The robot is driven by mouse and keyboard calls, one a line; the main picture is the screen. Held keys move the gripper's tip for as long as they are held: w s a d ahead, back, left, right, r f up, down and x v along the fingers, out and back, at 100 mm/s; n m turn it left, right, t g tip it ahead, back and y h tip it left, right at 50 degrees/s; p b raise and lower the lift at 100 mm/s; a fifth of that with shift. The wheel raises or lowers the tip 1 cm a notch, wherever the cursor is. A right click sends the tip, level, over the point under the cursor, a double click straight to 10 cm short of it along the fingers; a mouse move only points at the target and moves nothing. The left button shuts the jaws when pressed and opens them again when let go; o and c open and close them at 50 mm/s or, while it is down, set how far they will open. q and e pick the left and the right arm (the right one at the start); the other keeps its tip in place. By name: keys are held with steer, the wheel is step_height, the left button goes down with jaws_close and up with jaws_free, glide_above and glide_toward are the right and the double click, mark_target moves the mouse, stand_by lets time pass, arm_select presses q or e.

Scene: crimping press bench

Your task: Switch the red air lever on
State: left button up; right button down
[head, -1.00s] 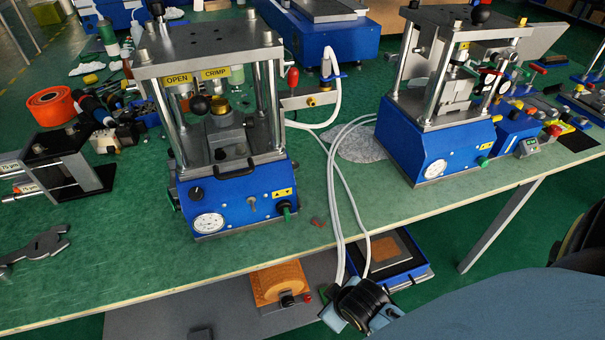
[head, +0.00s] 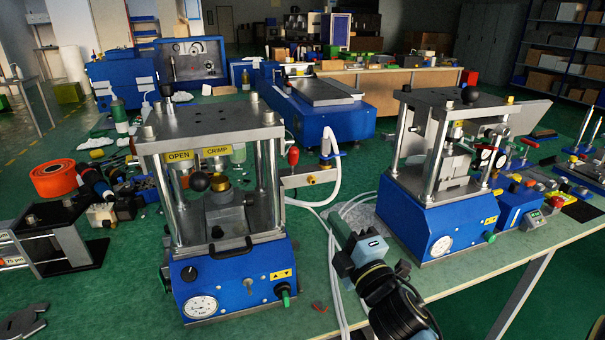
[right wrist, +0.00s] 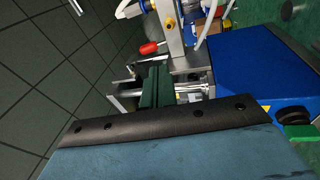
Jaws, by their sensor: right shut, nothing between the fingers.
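The red air lever (head: 293,156) stands on the metal bracket at the right side of the front crimping press (head: 240,275), its red grip pointing up in the head view. In the right wrist view the red lever (right wrist: 149,48) shows beyond the fingers, beside the bracket with a yellow fitting. My right gripper (head: 338,222) is between the two presses, below and to the right of the lever, apart from it. Its green fingers (right wrist: 155,85) are shut and empty. My left gripper is not in view.
White air hoses (head: 334,185) run from a fitting beside the lever, close to my right gripper. A second blue press (head: 440,215) stands to the right. An orange reel (head: 54,178) and tools lie at the left. Some green bench top is free between the presses.

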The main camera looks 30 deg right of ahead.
step_height(320, 180, up, 2)
steer(key=n+t+y, duration=0.1)
steer(key=n, duration=0.1)
glide_toward(296, 159)
steer(key=x, duration=0.7)
arm_select(q)
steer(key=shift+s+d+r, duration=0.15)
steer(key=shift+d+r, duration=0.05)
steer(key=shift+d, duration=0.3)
steer(key=shift+p, duration=0.3)
